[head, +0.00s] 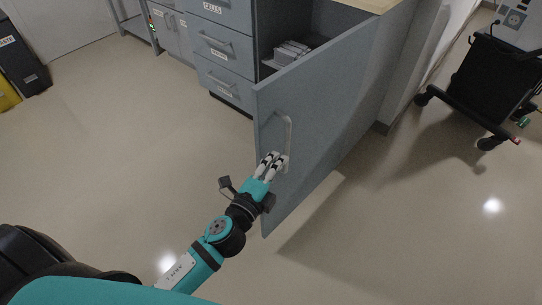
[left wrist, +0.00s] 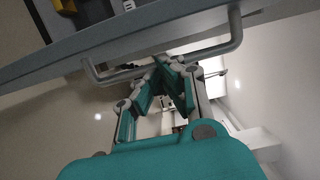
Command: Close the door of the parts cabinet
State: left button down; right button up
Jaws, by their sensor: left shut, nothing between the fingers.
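The parts cabinet's grey-blue door (head: 330,115) stands wide open in the head view, swung out toward me. Its bar handle (head: 288,132) is near the door's free edge. My left gripper (head: 272,160) is shut and empty, with its fingertips at the lower end of the handle. In the left wrist view the door (left wrist: 150,38) crosses the top, with the handle (left wrist: 165,57) just beyond the gripper (left wrist: 172,62). I cannot tell whether the fingertips touch the handle or door. The right gripper is not in view.
Inside the open cabinet lie some grey parts (head: 291,50). Drawers (head: 222,48) sit left of the opening. A black wheeled cart (head: 490,85) stands at the right. Dark and yellow bins (head: 18,65) are at the far left. The floor left of the door is clear.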

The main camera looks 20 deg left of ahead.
pick_arm(q)
jog(key=shift+w+a, duration=0.35)
jog(key=shift+a, duration=0.5)
jog(key=shift+a, duration=0.1)
